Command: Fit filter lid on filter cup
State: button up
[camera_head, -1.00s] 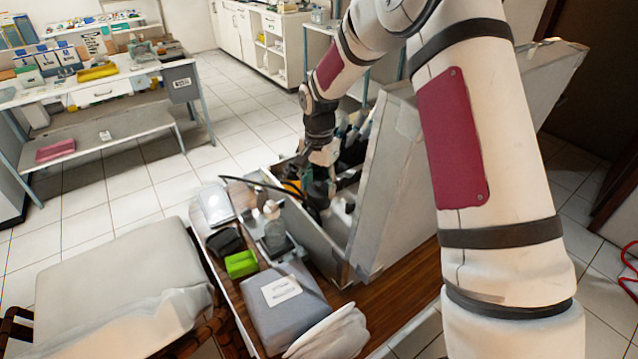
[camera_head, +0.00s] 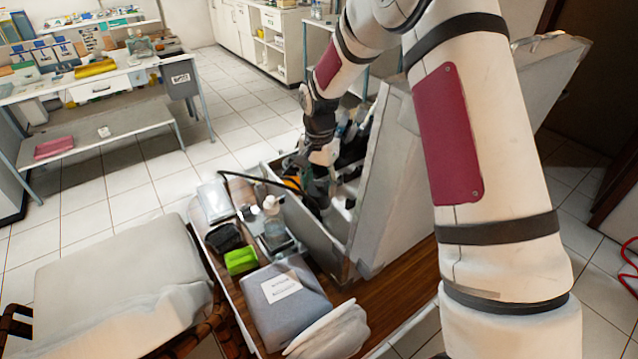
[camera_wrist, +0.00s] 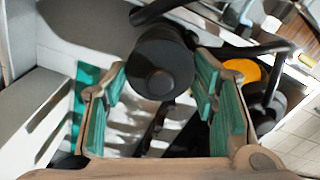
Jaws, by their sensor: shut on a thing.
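My gripper (camera_wrist: 158,78) has green-padded fingers on either side of a round black piece with a small central knob, likely the filter lid (camera_wrist: 162,62). It is shut on this piece, which sits between the fingertips. In the head view my gripper (camera_head: 318,182) is down inside the open grey case (camera_head: 305,232), near its left wall. The filter cup cannot be made out for certain; the black piece and the fingers cover what lies directly below.
A black hose (camera_wrist: 268,46) and an orange part (camera_wrist: 243,72) lie close to the right finger. A clear bottle (camera_head: 273,222), green block (camera_head: 240,261) and grey packet (camera_head: 284,300) are outside the case.

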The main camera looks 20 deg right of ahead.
jog(key=o, duration=1.1)
jog(key=shift+c, duration=0.2)
jog(key=shift+r, duration=0.1)
notch_tip(320, 180, up, 12)
